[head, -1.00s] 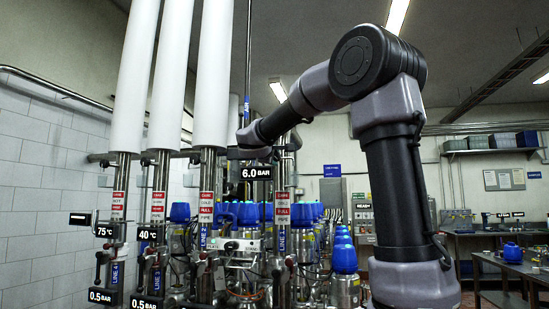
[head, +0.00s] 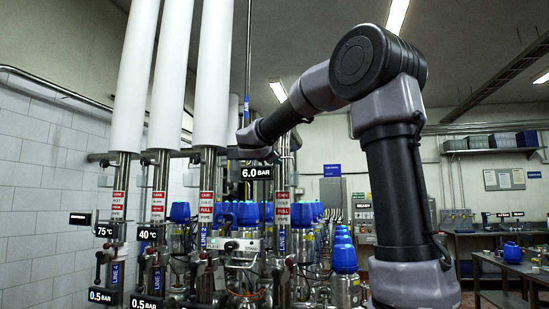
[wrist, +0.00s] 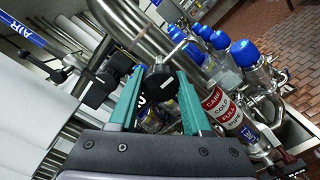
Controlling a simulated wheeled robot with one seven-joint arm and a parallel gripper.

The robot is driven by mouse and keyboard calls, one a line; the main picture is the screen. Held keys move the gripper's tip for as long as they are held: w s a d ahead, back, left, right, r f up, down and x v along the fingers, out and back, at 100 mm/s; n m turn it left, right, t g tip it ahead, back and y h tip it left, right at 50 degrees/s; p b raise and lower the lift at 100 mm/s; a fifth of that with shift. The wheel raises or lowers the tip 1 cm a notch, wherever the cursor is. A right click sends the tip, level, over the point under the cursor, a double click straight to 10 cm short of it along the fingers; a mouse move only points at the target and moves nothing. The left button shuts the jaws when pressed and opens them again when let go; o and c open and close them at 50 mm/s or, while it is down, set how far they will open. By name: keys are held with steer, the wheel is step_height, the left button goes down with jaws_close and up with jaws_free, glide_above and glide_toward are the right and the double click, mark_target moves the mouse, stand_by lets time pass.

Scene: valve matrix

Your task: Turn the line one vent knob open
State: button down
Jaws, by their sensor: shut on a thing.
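In the wrist view, the two green fingers of my gripper (wrist: 160,73) reach forward with a black round knob (wrist: 157,90) between them. My gripper is shut on this knob, and the fingers hide parts of its sides. A thin metal rod runs from near the knob up to the right. No marking on the knob is legible, so its turn position cannot be told. In the head view my arm reaches to the line one pipe (head: 282,240), beside the 6.0 BAR tag; my fingers and the knob cannot be made out there.
Several blue-capped valves (head: 344,260) stand close around the pipe; they also show in the wrist view (wrist: 243,54). White-topped pipes (head: 210,90) of the other lines stand to the left. A bench (head: 487,232) stands at the right.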

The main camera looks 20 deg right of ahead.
steer(key=shift+f+n, duration=0.1)
steer(key=shift+n, duration=0.2)
steer(key=shift+c, duration=1.7)
jaws_free()
steer(key=v, duration=1)
steer(key=shift+s+a, duration=0.25)
steer(key=shift+s, duration=0.1)
